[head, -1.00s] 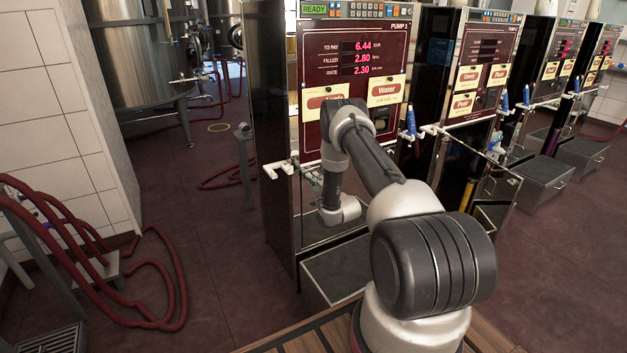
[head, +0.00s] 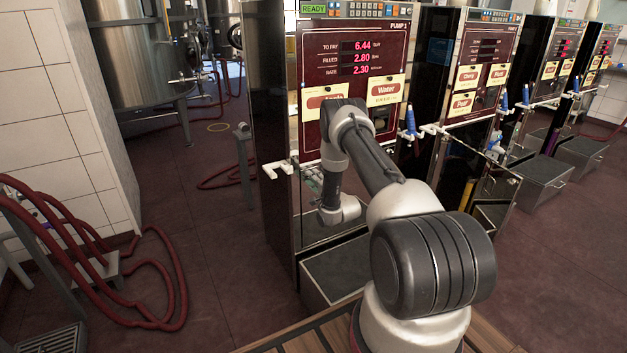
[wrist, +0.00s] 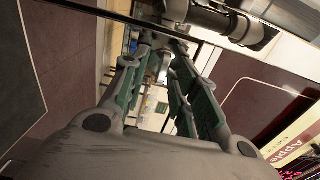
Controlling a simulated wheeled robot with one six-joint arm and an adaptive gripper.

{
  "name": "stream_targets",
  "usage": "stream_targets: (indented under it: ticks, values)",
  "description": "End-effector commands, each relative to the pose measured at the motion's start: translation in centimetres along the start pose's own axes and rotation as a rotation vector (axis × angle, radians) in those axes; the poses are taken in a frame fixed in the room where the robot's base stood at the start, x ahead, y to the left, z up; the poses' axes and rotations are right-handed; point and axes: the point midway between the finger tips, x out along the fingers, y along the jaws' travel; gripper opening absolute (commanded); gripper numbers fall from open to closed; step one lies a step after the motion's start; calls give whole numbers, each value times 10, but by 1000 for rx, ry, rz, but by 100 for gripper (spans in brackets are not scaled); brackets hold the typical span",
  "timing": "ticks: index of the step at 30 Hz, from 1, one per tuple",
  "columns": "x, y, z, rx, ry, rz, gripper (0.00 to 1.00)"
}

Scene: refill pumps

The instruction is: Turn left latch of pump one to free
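Pump one (head: 396,140) stands at the front left of the row, a dark cabinet with a red panel, lit digits and Apple and Water labels. A white bracket (head: 280,168) sticks out at its left front edge. My gripper (head: 311,176) is beside this bracket, close to the pump's front, partly hidden by my arm. In the wrist view my gripper (wrist: 161,50) has its green-padded fingers apart. A small grey metal part (wrist: 165,66) shows between the fingertips; I cannot tell whether it is the left latch or whether the fingers touch it.
A dark grey box (head: 335,270) stands at the pump's foot. Other pumps (head: 480,75) stand to the right. Red hoses (head: 165,290) lie on the floor at left, and a grey post (head: 244,165) stands left of pump one. The floor between is clear.

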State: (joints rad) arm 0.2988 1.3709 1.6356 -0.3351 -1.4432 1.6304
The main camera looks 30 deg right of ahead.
Motion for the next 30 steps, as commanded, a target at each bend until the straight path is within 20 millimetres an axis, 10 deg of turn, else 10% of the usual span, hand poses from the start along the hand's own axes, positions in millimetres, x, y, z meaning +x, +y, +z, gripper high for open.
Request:
stream_targets:
  ticks: [18,30]
  values:
    - [-105,0,-1,1,2,2,29]
    - [-120,0,0,0,0,0,29]
